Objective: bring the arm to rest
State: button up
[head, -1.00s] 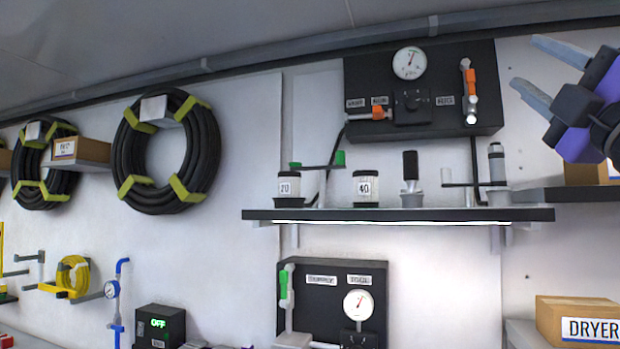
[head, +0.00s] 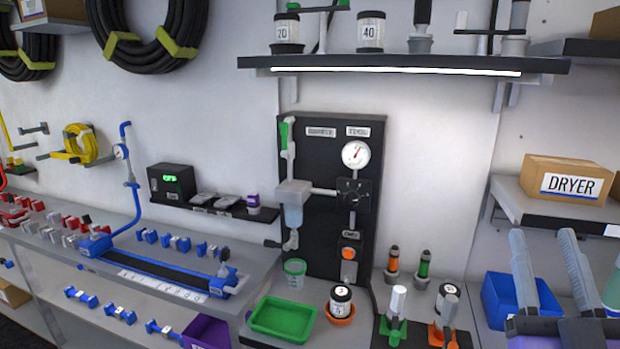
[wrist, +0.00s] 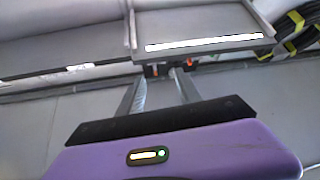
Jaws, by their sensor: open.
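My gripper (head: 545,250) shows at the lower right of the head view, its two grey fingers pointing up and standing apart. It is open, with nothing between the fingers. In the head view it is in front of the right side of the bench, below the DRYER box (head: 570,184) and over the blue bin (head: 515,298). In the wrist view the gripper (wrist: 158,92) shows its purple body and two spread fingers, with a lit shelf underside beyond them. Most of my arm is out of view.
A black panel with a gauge (head: 355,154) stands at the middle. A lit shelf (head: 400,66) juts out above. The wall between panel and DRYER box is bare.

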jog(key=s+a+f+g+y, duration=0.1)
jog(key=s+a+f+g, duration=0.2)
jog(key=s+f, duration=0.7)
jog(key=s+a+f+g+y, duration=0.2)
jog(key=s+a+f+g, duration=0.1)
jog(key=s+f, duration=0.7)
jog(key=s+a+f+g+y, duration=0.1)
jog(key=s+a+f+g, duration=0.2)
jog(key=s+f, duration=0.7)
jog(key=shift+s+f+g+y, duration=0.25)
jog(key=shift+s+g+y, duration=0.25)
jog(key=shift+s, duration=0.7)
